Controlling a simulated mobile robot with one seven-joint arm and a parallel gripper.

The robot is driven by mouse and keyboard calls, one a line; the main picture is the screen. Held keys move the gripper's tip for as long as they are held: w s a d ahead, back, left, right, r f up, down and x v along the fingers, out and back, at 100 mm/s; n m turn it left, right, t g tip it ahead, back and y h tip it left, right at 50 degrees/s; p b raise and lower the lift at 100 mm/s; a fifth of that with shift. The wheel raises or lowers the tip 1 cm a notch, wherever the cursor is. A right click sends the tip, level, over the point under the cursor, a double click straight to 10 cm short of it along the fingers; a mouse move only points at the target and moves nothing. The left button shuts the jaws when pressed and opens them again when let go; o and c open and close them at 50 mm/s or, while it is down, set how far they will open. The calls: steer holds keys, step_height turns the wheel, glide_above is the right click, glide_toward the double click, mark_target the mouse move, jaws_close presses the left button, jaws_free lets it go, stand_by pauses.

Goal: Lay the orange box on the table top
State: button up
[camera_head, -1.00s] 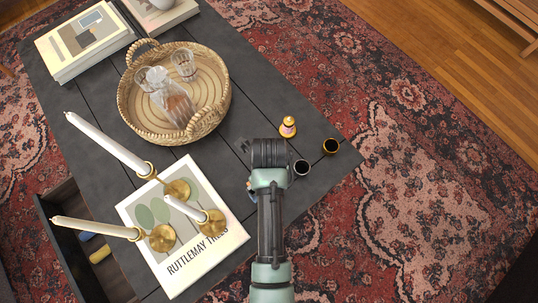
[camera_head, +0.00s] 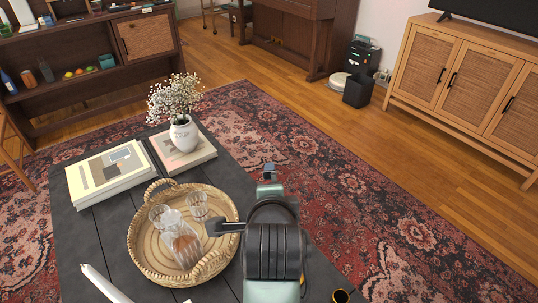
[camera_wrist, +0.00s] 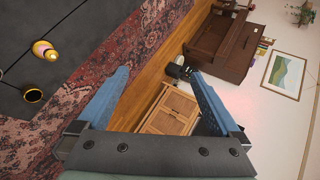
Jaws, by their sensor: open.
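I can make out no orange box in either current view. The dark table top (camera_head: 92,228) fills the lower left of the head view, and part of it shows at the left of the wrist view (camera_wrist: 55,35). My gripper (camera_wrist: 158,73) is open and empty, its two blue fingers wide apart in the wrist view. It faces out across the room, past the table's edge. In the head view my arm rises over the table's right side, and the fingers cannot be made out clearly.
A woven tray (camera_head: 138,244) with glassware stands on the table. Behind it are books (camera_head: 108,173) and a flower vase (camera_head: 184,135). A gold cup (camera_wrist: 33,95) stands near the table's edge. A dark shelf unit (camera_head: 100,30) and a wooden cabinet (camera_head: 470,75) stand across the open rug.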

step_height(320, 180, up, 17)
steer(key=w+n+t, duration=0.1)
steer(key=n+t, duration=0.5)
steer(key=s+r+n+t, duration=0.3)
steer(key=s+r, duration=0.2)
steer(key=r, duration=0.4)
steer(key=s+r+n+t, duration=0.3)
steer(key=s+r+n, duration=0.1)
steer(key=r, duration=0.5)
steer(key=s+r+n+t, duration=0.4)
steer(key=s+r, duration=0.2)
steer(key=r, duration=0.4)
steer(key=shift+a, duration=0.25)
